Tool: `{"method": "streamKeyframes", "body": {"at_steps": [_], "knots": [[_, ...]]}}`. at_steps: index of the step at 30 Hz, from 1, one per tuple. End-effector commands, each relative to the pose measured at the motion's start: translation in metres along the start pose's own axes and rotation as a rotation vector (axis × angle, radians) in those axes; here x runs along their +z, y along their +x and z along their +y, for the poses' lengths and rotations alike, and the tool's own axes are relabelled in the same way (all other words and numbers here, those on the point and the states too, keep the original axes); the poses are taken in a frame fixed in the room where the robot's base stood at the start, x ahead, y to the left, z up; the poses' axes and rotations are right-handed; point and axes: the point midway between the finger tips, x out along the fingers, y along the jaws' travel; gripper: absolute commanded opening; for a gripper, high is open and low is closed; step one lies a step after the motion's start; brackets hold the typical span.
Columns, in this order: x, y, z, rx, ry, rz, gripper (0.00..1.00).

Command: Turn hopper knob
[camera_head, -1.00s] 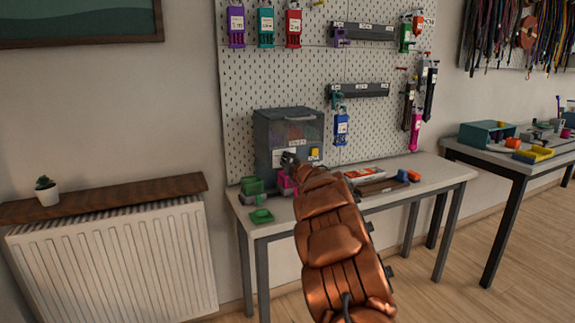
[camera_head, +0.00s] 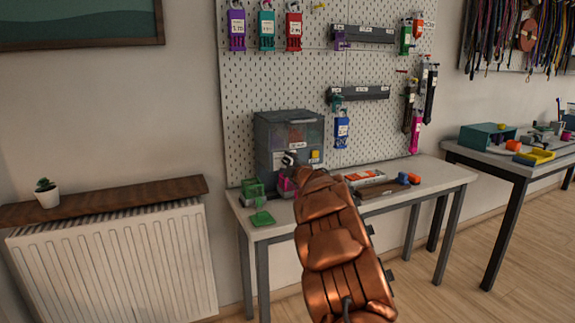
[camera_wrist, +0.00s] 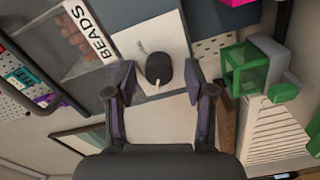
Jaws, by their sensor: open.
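The hopper (camera_head: 290,135) is a grey box with a clear front on the table against the pegboard. In the wrist view it carries a "BEADS" label (camera_wrist: 88,32) beside a clear window. The hopper knob (camera_wrist: 159,69) is a dark round knob on a pale plate, with a small light pointer mark beside it. My gripper (camera_wrist: 160,88) is open, with its two fingers to either side of the knob's lower edge. I cannot tell whether they touch it. In the head view my gripper (camera_head: 288,158) is at the hopper's front and the knob is hidden.
A green holder (camera_head: 253,189) stands left of the hopper, also in the wrist view (camera_wrist: 250,70). A pink part (camera_head: 286,184) is close under my gripper. A brown tray (camera_head: 385,190) lies to the right. Tools hang on the pegboard (camera_head: 375,140).

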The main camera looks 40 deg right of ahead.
Motion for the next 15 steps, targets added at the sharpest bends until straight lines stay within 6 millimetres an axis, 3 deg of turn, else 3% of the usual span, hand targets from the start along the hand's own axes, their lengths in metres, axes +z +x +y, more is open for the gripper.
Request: {"method": "streamKeyframes", "body": {"at_steps": [8, 15], "knots": [[0.001, -0.014, -0.001, -0.003, 0.000, -0.003, 0.54], [0.001, -0.040, 0.001, 0.000, -0.001, -0.003, 0.54]]}}
